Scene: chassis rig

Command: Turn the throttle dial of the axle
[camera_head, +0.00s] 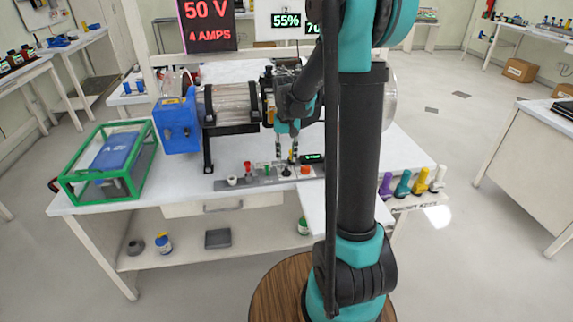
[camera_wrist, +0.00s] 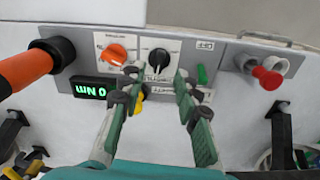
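A grey control panel (camera_head: 228,184) lies along the front of the white bench; it also shows in the wrist view (camera_wrist: 222,62). It carries a black dial (camera_wrist: 158,59) with a white pointer line and an orange dial (camera_wrist: 116,54). Their labels are too small to read, so I cannot tell which is the throttle. My gripper (camera_wrist: 157,75) is open and empty, its two fingers apart, with the black dial between and just beyond the tips. No contact with the dial shows. In the head view my gripper (camera_head: 286,159) points down over the panel.
A green switch (camera_wrist: 202,75), a red knob (camera_wrist: 267,78) and a green "0 Nm" display (camera_wrist: 89,88) are close by on the panel. The motor rig with a blue box (camera_head: 178,127) stands behind. A green-framed case (camera_head: 75,190) sits at left.

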